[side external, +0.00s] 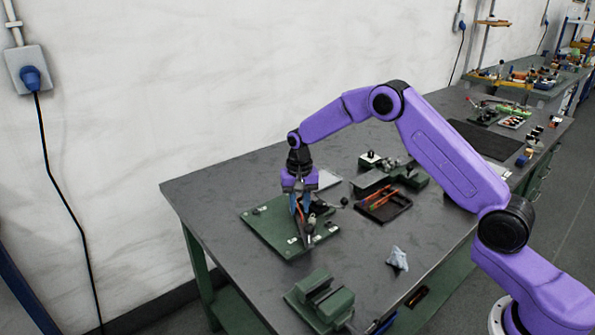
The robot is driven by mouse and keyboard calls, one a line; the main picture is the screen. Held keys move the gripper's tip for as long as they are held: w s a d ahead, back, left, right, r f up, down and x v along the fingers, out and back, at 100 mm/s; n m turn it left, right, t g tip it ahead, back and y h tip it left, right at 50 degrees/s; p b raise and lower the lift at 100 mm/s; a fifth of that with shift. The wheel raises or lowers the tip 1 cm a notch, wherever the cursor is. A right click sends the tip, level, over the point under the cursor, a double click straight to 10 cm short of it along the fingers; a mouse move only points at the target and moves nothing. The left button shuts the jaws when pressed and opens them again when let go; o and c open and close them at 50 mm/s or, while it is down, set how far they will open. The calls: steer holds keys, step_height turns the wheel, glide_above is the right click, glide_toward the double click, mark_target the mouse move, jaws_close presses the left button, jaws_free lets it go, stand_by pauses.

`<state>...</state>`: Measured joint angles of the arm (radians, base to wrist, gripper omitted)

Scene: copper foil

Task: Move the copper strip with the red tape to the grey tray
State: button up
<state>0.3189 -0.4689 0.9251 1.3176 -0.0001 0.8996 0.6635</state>
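My gripper (299,205) points down over a green board (268,227) at the left of the bench. A thin orange-red piece (300,213), perhaps the copper strip, shows at its fingertips beside something blue. It is too small to tell whether the fingers hold it or any red tape is on it. A dark tray (400,208) right of the board holds orange, copper-like strips (384,200). A flat light-grey piece (327,179) lies behind my gripper, partly hidden; I cannot tell whether it is the grey tray.
A green vise-like block (321,300) stands at the front edge. A crumpled pale cloth (397,259) lies right of it. Grey and green blocks (370,181) stand behind the dark tray. A dark mat (485,139) lies farther back. The bench between board and cloth is clear.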

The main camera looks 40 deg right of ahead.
mark_target(297, 218)
step_height(297, 218, up, 16)
steer(key=a, duration=0.1)
steer(key=s+a+r+n, duration=0.1)
steer(key=s+a+n, duration=0.35)
steer(key=s, duration=0.55)
steer(key=s+a+r+n, duration=0.1)
steer(key=s+a+n, duration=0.35)
steer(key=s, duration=0.65)
steer(key=s+d+f+n, duration=0.1)
steer(key=s+d+n, duration=0.2)
steer(key=s, duration=0.7)
steer(key=s+d+f+n, duration=0.2)
steer(key=s+d+n, duration=0.2)
steer(key=s, duration=0.7)
steer(key=shift+s+f+n, duration=0.25)
steer(key=shift+n, duration=0.75)
steer(key=shift+o, duration=0.5)
steer(key=shift+s+d+f, duration=0.2)
steer(key=shift+s+d, duration=0.1)
steer(key=shift+s, duration=0.15)
steer(key=shift+w, duration=0.1)
